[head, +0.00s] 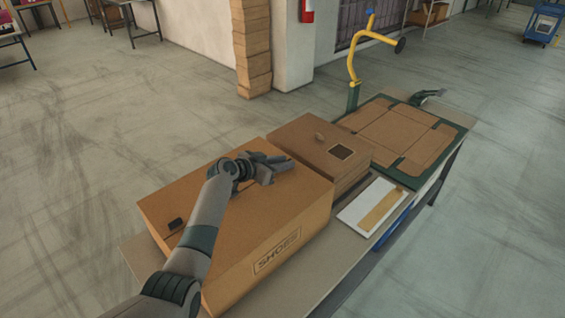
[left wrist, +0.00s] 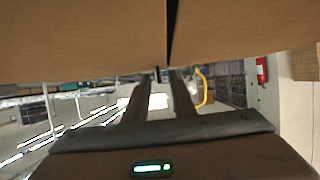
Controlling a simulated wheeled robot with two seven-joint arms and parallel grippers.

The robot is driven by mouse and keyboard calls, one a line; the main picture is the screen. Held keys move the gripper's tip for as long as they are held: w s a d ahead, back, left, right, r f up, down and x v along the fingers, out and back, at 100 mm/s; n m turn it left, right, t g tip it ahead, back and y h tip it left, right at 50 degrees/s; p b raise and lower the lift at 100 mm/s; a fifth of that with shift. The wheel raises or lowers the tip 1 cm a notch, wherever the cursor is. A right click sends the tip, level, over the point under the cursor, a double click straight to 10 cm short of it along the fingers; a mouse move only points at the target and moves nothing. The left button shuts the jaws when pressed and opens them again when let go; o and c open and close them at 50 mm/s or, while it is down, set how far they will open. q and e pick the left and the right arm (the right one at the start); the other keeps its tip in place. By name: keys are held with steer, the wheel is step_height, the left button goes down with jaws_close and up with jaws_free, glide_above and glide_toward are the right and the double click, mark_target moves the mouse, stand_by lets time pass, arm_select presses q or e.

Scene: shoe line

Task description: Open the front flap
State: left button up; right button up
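A large brown carton (head: 230,210) marked SHOES stands on the table with its top closed. A small dark tab (head: 175,224) shows near its left edge. My left gripper (head: 283,162) is over the far part of the carton's top, its fingers spread slightly apart and nothing between them. The left wrist view shows the two fingers (left wrist: 163,90) apart, close to cardboard (left wrist: 80,35) split by a narrow dark gap (left wrist: 172,25). I cannot tell whether the fingers touch the cardboard.
A smaller brown box (head: 305,140) with a dark square stands right behind the carton. A white tray (head: 362,208) with a tan strip lies beside it. A flat cardboard blank (head: 400,130) lies on a green frame near a yellow curved arm (head: 355,60).

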arm_select(q)
steer(key=shift+c, duration=0.2)
jaws_close()
stand_by(1.2)
